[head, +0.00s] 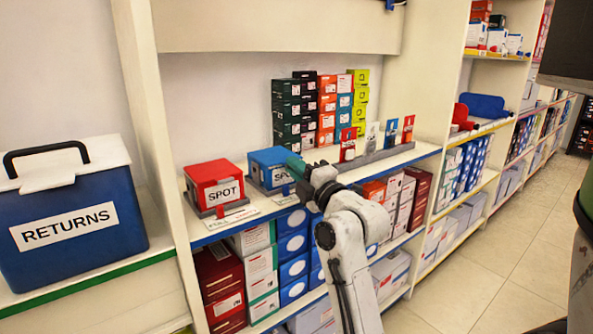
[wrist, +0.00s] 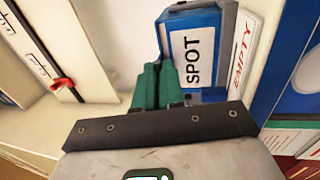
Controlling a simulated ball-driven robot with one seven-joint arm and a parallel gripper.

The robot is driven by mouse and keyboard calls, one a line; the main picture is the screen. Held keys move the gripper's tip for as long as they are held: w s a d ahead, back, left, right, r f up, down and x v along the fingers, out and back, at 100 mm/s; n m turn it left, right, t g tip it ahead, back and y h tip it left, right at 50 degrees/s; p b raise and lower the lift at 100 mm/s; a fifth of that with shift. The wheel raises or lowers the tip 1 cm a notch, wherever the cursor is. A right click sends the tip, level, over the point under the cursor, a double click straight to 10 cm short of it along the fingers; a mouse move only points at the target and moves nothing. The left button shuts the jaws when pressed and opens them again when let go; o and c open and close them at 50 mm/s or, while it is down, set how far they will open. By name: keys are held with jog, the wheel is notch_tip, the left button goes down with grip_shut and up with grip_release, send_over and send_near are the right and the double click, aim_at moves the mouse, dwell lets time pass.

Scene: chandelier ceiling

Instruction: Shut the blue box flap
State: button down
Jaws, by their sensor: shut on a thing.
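The blue box (head: 266,168) with a white SPOT label stands on the shelf to the right of a red SPOT box. In the wrist view the blue box (wrist: 188,48) fills the upper middle, with its label facing right. My gripper (head: 296,168) is at the blue box's right side in the head view. In the wrist view the green fingers of my gripper (wrist: 158,72) are close together at the box's left edge, shut on its flap. The gripped part is hidden between the fingers, and the flap's angle cannot be told.
The red box (head: 213,183) sits close on the left, in a grey holder. A grey rail (head: 378,155) with several small upright cards runs along the shelf to the right. Stacked coloured boxes (head: 318,108) stand behind. An EMPTY card (wrist: 243,50) lies before the blue box.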

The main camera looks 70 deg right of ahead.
jog(key=shift+w+f, duration=0.35)
jog(key=shift+f, duration=0.15)
jog(key=c, duration=1.1)
grip_release()
jog(key=shift+f, duration=0.1)
jog(key=p+v, duration=0.2)
jog(key=v, duration=0.8)
jog(key=shift+s+r+p, duration=0.25)
jog(key=shift+s+p, duration=0.15)
jog(key=shift+s, duration=0.05)
jog(key=shift+a, duration=0.15)
